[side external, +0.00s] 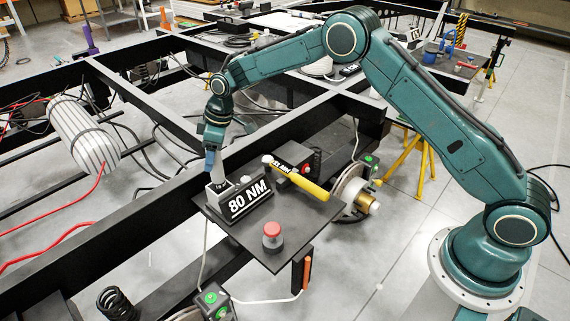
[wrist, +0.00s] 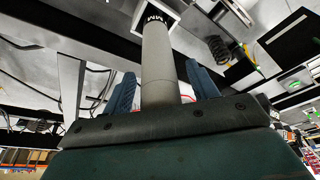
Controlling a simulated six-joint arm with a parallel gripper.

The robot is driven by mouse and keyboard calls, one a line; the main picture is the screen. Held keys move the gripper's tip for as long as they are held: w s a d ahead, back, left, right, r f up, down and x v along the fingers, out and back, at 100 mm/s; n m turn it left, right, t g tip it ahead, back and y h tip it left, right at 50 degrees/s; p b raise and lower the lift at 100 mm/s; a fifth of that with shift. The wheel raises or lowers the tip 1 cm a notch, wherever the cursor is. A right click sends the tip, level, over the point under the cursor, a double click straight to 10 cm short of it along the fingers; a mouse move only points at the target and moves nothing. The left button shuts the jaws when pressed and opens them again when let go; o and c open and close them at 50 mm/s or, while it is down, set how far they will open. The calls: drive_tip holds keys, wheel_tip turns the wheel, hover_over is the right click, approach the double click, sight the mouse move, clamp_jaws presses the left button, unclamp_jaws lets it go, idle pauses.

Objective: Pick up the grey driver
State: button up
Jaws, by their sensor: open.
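The grey driver (side external: 217,171) stands roughly upright in a dark holder marked "80 NM" (side external: 249,200) on a small black shelf. My gripper (side external: 210,157) is above the holder, pointing down at the driver's upper end. In the wrist view the driver is a grey cylinder (wrist: 158,60) running between the two blue fingers of my gripper (wrist: 163,92). The fingers are open, with a visible gap on the right side; contact on the left side cannot be told. The driver's lower end is hidden in the holder.
A yellow driver (side external: 302,182) lies tilted across a second holder (side external: 289,168) to the right. A red-topped button (side external: 272,231) sits at the front of the shelf (side external: 285,259). Black chassis beams (side external: 165,206) run beside the shelf. Cables and a striped cylinder (side external: 84,134) are at left.

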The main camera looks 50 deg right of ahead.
idle(0.5)
clamp_jaws()
drive_tip(key=shift+w, duration=0.1)
drive_tip(key=shift+r, duration=0.15)
wheel_tip(320, 180, up, 20)
idle(0.8)
drive_tip(key=shift+f, duration=0.25)
idle(0.5)
